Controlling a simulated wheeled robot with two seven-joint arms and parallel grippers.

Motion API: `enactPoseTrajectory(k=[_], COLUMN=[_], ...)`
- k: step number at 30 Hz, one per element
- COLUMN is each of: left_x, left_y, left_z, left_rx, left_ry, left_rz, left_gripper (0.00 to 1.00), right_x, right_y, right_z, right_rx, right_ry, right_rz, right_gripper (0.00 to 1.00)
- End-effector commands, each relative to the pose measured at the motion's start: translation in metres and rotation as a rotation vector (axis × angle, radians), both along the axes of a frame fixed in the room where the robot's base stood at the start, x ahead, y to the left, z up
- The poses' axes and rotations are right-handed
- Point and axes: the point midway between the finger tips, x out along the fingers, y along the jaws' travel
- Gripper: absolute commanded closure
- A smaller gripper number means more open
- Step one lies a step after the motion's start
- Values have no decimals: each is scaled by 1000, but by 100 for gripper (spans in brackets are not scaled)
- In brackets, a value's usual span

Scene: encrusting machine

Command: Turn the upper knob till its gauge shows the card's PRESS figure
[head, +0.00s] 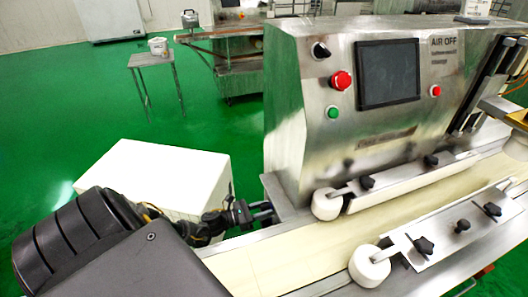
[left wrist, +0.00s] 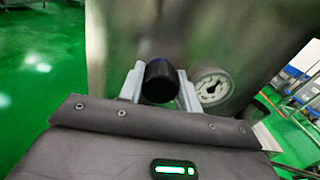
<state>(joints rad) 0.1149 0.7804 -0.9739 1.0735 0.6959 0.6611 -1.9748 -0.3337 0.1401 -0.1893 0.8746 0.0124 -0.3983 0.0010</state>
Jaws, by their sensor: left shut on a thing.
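In the left wrist view my left gripper (left wrist: 160,88) is shut on a black knob (left wrist: 160,80), with one light grey finger on each side of it. A round white gauge (left wrist: 212,86) with a dark needle sits just right of the knob on the machine's metal face. Its figures are too small and blurred to read. In the head view my left gripper (head: 262,211) reaches the lower left end of the encrusting machine (head: 290,120); the knob and gauge are hidden there. No card with a PRESS figure is readable. My right gripper is not in view.
The machine's front has a dark screen (head: 388,73), a red button (head: 341,81) and a black switch (head: 320,50). A pale conveyor belt (head: 290,258) with white rollers runs along its front. A white box (head: 150,175) stands beside my left arm.

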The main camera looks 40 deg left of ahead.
Motion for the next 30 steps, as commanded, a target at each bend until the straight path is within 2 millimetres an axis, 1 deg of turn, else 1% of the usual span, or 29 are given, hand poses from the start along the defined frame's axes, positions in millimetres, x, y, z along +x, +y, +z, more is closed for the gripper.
enactPoseTrajectory(k=[1, 14, 15, 20, 27, 30], left_x=[-2, -2, -2, -1, 1, -3], left_y=[0, 0, 0, -1, -2, 0], left_z=[-2, -2, -2, -1, -1, -1], left_rx=[8, 15, 15, 14, 13, 14], left_ry=[2, -4, -4, -4, -6, -5], left_rz=[-1, -2, -2, -3, -5, -4], left_gripper=[89, 89, 65, 45, 45, 45], right_x=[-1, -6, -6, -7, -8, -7], right_y=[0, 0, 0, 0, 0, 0], right_z=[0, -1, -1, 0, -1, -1], right_rx=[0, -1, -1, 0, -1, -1], right_ry=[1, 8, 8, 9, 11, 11], right_rz=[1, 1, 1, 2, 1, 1], right_gripper=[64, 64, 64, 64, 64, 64])
